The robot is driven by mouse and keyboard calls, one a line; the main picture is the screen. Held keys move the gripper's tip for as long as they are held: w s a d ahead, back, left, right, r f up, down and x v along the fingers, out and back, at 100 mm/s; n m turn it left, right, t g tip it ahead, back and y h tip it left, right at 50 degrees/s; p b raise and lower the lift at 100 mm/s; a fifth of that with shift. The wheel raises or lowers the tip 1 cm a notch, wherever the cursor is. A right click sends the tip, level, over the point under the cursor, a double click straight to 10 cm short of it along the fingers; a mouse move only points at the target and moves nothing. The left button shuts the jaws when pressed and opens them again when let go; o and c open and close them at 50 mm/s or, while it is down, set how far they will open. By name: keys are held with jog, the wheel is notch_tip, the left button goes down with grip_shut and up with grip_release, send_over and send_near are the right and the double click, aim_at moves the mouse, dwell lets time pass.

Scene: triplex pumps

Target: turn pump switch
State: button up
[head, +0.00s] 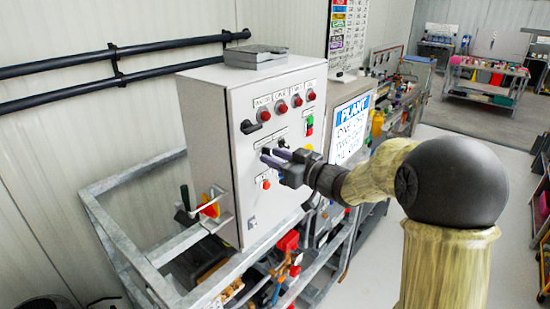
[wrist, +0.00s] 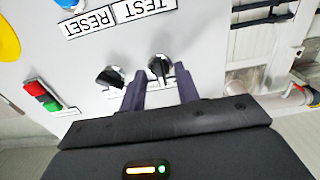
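A grey-white control panel (head: 260,130) stands at the middle of the head view, with my gripper (head: 273,156) at its front face. In the wrist view two black rotary switches show, a left one (wrist: 110,77) and a right one (wrist: 160,68). The two fingers of my gripper (wrist: 162,83) are apart, with the right switch between or just beyond their tips. Contact cannot be told. The left switch is just outside the left finger. The small labels by the switches are partly hidden, so I cannot tell which is the pump switch.
The panel carries red lamps (head: 281,106), a black handle (head: 250,127) and a green-red button (wrist: 41,95). "TEST" and "RESET" labels (wrist: 113,17) show upside down. A grey metal frame (head: 180,243) stands below. Open floor (head: 480,150) lies to the right.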

jog(key=b+v, duration=0.4)
jog(key=v, duration=1.3)
jog(key=d+f+m+h, duration=0.3)
jog(key=f+m+h, duration=0.1)
jog(key=f+h, duration=0.3)
jog(key=d+f+m+h, duration=0.4)
jog(key=f+h, duration=0.2)
jog(key=f, duration=0.1)
jog(key=s+a+f+m+g, duration=0.1)
jog(key=s+f+g, duration=0.3)
jog(key=s, duration=0.4)
jog(key=s+a+f+m+g+h, duration=0.1)
jog(key=s+a+f+g, duration=0.1)
jog(key=s+f+g, duration=0.2)
jog(key=s+f, duration=0.3)
jog(key=s, duration=0.1)
jog(key=shift+s, duration=0.25)
